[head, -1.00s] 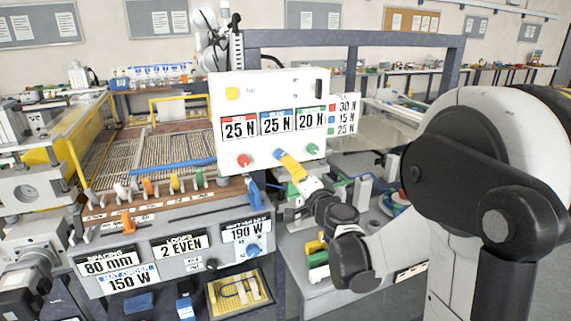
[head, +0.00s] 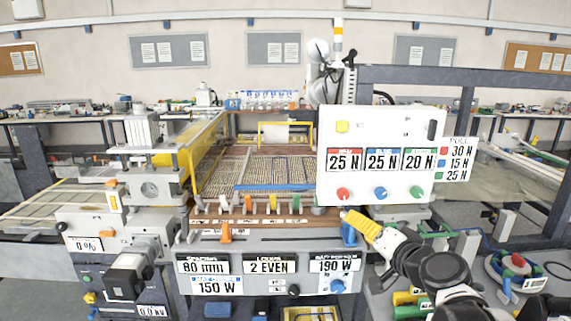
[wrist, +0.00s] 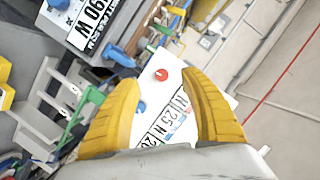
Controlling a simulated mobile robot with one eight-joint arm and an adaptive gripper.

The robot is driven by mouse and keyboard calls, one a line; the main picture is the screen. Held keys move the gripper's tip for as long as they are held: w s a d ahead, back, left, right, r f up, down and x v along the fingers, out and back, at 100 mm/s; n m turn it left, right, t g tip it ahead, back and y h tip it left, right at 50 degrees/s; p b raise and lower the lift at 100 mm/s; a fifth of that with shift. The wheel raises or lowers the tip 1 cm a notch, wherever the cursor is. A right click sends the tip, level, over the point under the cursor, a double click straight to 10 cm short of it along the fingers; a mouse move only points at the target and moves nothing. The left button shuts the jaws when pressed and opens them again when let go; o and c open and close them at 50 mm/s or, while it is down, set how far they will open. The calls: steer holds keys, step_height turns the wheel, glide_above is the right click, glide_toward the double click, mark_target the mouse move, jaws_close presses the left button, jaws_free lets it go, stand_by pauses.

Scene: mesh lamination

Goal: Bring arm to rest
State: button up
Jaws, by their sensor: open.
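My gripper (head: 352,222) has yellow fingers and sits just below the white control panel (head: 330,119) in the head view. In the wrist view my gripper (wrist: 165,105) is open, its two yellow fingers apart with nothing held between them. Beyond the fingers the white panel shows with a red knob (wrist: 161,74). In the head view the panel carries a red knob (head: 344,194), a blue knob (head: 380,193) and a green knob (head: 416,191). Its displays read 25 N, 25 N and 20 N. My arm comes in from the lower right.
A grey console (head: 190,254) with 80 mm, 2 EVEN, 190 W and 150 W displays stands left of my gripper. The mesh bed (head: 270,170) lies behind it. A dark frame post (head: 560,215) rises at right. Bins and parts crowd the lower right.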

steer(key=s+a+f+n+g, duration=0.2)
steer(key=s+f+g, duration=0.1)
steer(key=s, duration=0.4)
steer(key=s+a+f+n+g, duration=0.2)
steer(key=s+a+n, duration=0.1)
steer(key=s, duration=0.4)
steer(key=s+d+f+n+g+h, duration=0.1)
steer(key=s+d+f+g+h, duration=0.2)
steer(key=s, duration=0.6)
steer(key=shift+s+d+f+h, duration=0.3)
steer(key=shift+d+f+h, duration=0.1)
steer(key=shift+d+f, duration=0.35)
